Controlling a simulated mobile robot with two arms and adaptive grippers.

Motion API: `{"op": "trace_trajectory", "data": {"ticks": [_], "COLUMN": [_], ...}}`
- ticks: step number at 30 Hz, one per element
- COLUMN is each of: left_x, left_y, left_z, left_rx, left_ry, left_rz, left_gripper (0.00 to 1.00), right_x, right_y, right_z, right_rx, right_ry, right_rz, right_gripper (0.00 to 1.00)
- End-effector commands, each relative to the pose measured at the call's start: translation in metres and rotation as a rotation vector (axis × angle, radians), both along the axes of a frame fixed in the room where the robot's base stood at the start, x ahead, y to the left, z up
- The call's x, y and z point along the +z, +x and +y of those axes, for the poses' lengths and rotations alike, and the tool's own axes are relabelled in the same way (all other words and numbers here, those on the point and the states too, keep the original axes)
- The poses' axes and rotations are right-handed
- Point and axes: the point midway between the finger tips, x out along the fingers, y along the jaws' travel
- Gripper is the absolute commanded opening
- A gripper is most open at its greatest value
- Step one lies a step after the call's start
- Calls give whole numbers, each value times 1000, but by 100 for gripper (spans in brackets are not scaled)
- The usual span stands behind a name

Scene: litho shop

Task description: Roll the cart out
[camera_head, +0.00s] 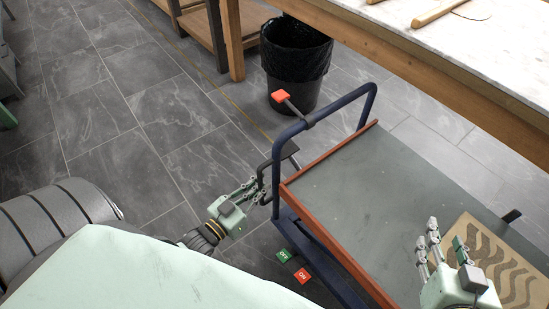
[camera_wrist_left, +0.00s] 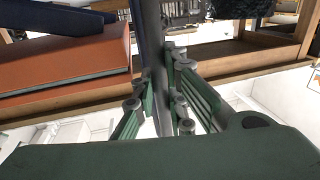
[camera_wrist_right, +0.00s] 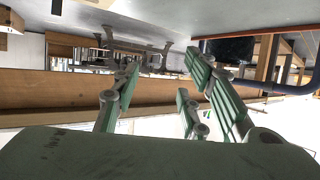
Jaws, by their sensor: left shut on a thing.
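A red-tipped lever (camera_head: 281,96) sits on the handle. Green (camera_head: 283,256) and red (camera_head: 302,275) labelled pedals are low at this end. My right gripper (camera_head: 440,240) is open and empty above the deck, beside a patterned board (camera_head: 500,262).
A wooden table (camera_head: 420,55) with a pale top runs along the cart's far side. A black bin (camera_head: 296,60) stands beyond the handle, close to a wooden bench leg (camera_head: 232,40). The tiled floor (camera_head: 120,90) left of the cart is clear.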

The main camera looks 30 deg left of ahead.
Motion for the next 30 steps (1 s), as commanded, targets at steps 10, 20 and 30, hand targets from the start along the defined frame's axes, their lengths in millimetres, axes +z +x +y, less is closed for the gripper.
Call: {"op": "trace_trajectory", "data": {"ticks": [10,20,30], "left_x": [1,1,1], "left_y": [-39,-45,-45], "left_z": [16,19,19], "left_rx": [3,3,3], "left_ry": [1,1,1], "left_rz": [1,-2,-2], "left_gripper": [0,0,22], "right_x": [-53,-63,-63], "right_y": [-46,-58,-57], "right_z": [-20,-24,-24], "right_rx": [-23,-27,-27], "right_ry": [-75,-89,-89], "right_rz": [325,389,388], "right_gripper": [40,40,40]}}
